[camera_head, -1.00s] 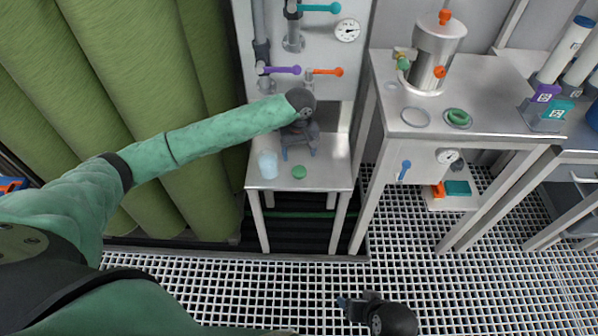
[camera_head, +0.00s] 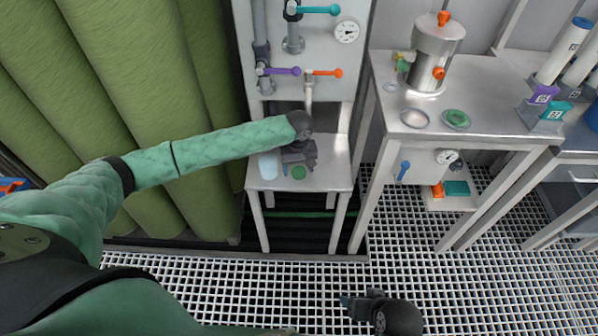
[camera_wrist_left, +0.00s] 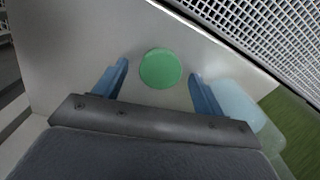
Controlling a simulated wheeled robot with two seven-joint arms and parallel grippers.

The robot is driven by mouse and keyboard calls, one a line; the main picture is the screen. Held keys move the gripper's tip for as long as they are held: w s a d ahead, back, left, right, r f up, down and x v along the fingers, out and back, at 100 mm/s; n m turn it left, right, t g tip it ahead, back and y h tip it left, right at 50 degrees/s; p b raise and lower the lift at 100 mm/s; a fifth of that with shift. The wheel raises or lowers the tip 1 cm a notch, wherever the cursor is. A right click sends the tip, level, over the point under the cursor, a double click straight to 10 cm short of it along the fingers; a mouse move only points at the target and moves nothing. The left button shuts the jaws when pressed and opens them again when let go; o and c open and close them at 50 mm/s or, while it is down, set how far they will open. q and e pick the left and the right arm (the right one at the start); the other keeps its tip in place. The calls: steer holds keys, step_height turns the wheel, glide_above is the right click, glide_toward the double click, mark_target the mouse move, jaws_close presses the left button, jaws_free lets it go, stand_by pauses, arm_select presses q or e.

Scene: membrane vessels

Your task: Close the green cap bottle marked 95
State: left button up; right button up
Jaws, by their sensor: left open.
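A round green cap (camera_head: 299,172) lies flat on the small metal table. A pale, translucent bottle (camera_head: 268,166) stands on the table to its left; no marking can be read on it. My left gripper (camera_head: 291,170) is at the table, right beside the cap. In the left wrist view the cap (camera_wrist_left: 160,68) shows between the two open blue fingers, with a gap on each side, and the bottle (camera_wrist_left: 238,105) is just outside the right finger. My right gripper (camera_head: 348,302) is low at the bottom, over the floor grating; its finger opening cannot be made out.
Behind the small table (camera_head: 325,178) is a panel with valves and a gauge (camera_head: 347,32). A larger metal table (camera_head: 480,85) on the right holds a steel vessel (camera_head: 432,55) and a green ring (camera_head: 457,119). Green tanks (camera_head: 130,90) stand on the left.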

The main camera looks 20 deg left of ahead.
mark_target(302, 171)
arm_select(q)
steer(key=shift+f, duration=0.1)
arm_select(e)
steer(key=shift+f, duration=0.15)
arm_select(q)
steer(key=c, duration=1.1)
arm_select(e)
steer(key=shift+s, duration=0.2)
arm_select(q)
steer(key=shift+o, duration=0.2)
steer(key=shift+r, duration=0.45)
steer(key=r, duration=0.2)
steer(key=d+r, duration=0.1)
steer(key=shift+d+r+b, duration=0.2)
steer(key=shift+r+b, duration=0.15)
steer(key=shift+r, duration=0.05)
steer(key=d+r, duration=0.6)
steer(key=d, duration=0.4)
steer(key=shift+s+d+r+b, duration=0.15)
steer(key=shift+s+r+b, duration=0.05)
steer(key=shift+s+b, duration=0.1)
arm_select(e)
steer(key=x, duration=0.3)
steer(key=s+x, duration=0.1)
steer(key=shift+w+d+f, duration=0.15)
steer(key=shift+w+f, duration=0.05)
steer(key=shift+f, duration=0.4)
